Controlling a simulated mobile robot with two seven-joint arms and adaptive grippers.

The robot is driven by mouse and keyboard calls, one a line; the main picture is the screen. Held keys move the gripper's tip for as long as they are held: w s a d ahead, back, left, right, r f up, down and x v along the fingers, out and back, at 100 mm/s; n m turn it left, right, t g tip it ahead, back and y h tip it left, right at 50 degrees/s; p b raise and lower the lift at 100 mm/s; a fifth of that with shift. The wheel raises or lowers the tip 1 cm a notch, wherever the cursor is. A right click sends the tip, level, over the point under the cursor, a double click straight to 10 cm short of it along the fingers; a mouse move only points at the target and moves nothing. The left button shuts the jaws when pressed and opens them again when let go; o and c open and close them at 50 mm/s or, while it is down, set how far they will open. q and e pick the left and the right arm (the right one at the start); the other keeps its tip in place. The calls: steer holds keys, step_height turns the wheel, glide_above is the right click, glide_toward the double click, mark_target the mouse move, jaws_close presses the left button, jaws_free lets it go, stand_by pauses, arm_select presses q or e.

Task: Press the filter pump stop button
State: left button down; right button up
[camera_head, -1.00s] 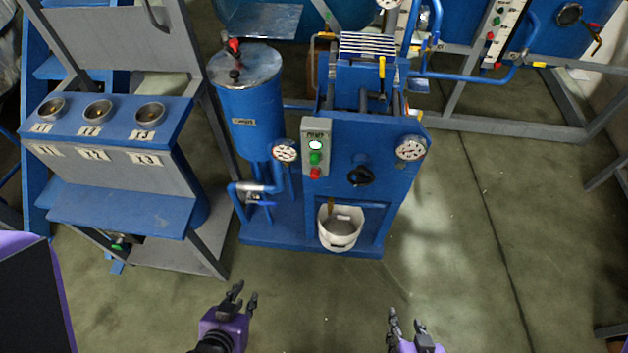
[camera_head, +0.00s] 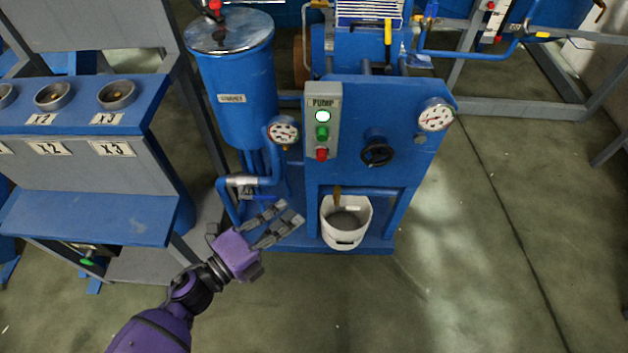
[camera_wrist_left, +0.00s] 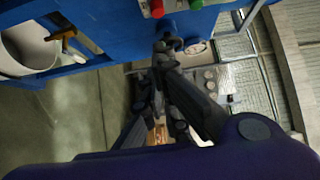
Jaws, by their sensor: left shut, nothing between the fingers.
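The grey PUMP control box (camera_head: 313,92) is on the front of the blue pump unit (camera_head: 352,125). It carries a lit white lamp (camera_head: 322,116), a green button (camera_head: 322,132) and, lowest, a red button (camera_head: 322,154). My left gripper (camera_head: 290,213) is shut and empty, below and to the left of the red button and apart from it. In the left wrist view, the red button (camera_wrist_left: 157,9) shows at the top edge beside the green button (camera_wrist_left: 195,4), beyond my fingers. My right gripper is out of view.
A round gauge (camera_head: 283,131) and blue pipes stand left of the control box. A black handwheel (camera_head: 377,152) and another gauge (camera_head: 435,115) are to its right. A white bucket (camera_head: 345,221) sits below. The floor in front is clear.

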mark_target(322, 155)
arm_select(q)
steer(key=shift+d, duration=0.25)
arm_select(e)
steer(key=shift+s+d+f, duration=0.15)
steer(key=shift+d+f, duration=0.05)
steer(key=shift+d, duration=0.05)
arm_select(q)
steer(key=shift+r, duration=0.1)
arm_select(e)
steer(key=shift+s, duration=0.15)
arm_select(q)
steer(key=w+a+p+x, duration=0.1)
steer(key=w+a+x, duration=0.1)
steer(key=x, duration=1)
steer(key=shift+w+d, duration=0.25)
steer(key=shift+d, duration=0.05)
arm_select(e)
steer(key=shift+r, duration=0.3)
